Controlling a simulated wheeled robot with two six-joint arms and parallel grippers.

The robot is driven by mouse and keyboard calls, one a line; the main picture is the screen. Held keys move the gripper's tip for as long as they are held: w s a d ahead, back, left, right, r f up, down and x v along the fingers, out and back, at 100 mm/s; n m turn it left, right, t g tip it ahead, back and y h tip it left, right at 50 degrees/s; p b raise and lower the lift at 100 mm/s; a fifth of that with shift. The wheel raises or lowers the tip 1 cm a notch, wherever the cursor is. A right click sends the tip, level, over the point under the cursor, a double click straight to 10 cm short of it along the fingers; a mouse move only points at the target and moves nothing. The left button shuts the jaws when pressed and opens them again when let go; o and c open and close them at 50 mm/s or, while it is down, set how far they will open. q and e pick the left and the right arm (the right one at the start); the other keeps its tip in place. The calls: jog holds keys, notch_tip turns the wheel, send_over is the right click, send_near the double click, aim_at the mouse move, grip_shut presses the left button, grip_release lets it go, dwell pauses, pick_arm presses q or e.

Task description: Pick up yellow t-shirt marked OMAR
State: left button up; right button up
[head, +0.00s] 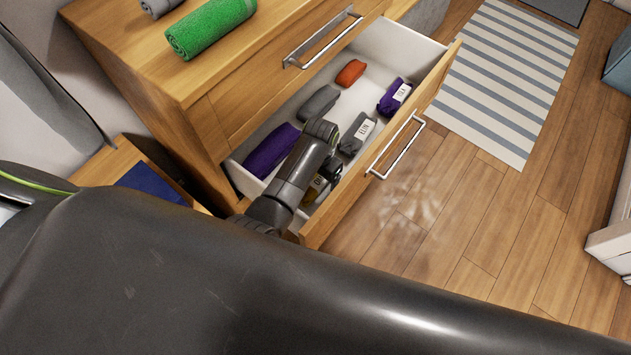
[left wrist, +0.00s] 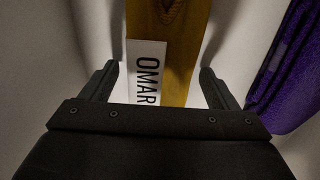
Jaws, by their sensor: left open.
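The yellow t-shirt (left wrist: 177,50) with a white label reading OMAR (left wrist: 146,72) lies in the open drawer. In the left wrist view it sits between the two spread fingers of my left gripper (left wrist: 158,80), with a gap on each side. The lower end of the shirt is hidden behind the gripper body. In the head view my left gripper (head: 325,178) reaches down into the near end of the drawer, and only a small part of the yellow shirt (head: 312,190) shows beside it. My right gripper is in neither view.
The open drawer (head: 432,62) also holds a purple roll (head: 270,150), grey rolls (head: 320,102), an orange roll (head: 350,73) and a labelled purple one (head: 392,98). Purple cloth (left wrist: 290,70) is close right of the gripper. A green towel (head: 210,27) lies on the dresser top.

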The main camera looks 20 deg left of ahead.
pick_arm(q)
jog(key=shift+f, duration=0.15)
jog(key=shift+c, duration=0.3)
jog(key=c, duration=1.1)
jog(key=shift+o, duration=0.2)
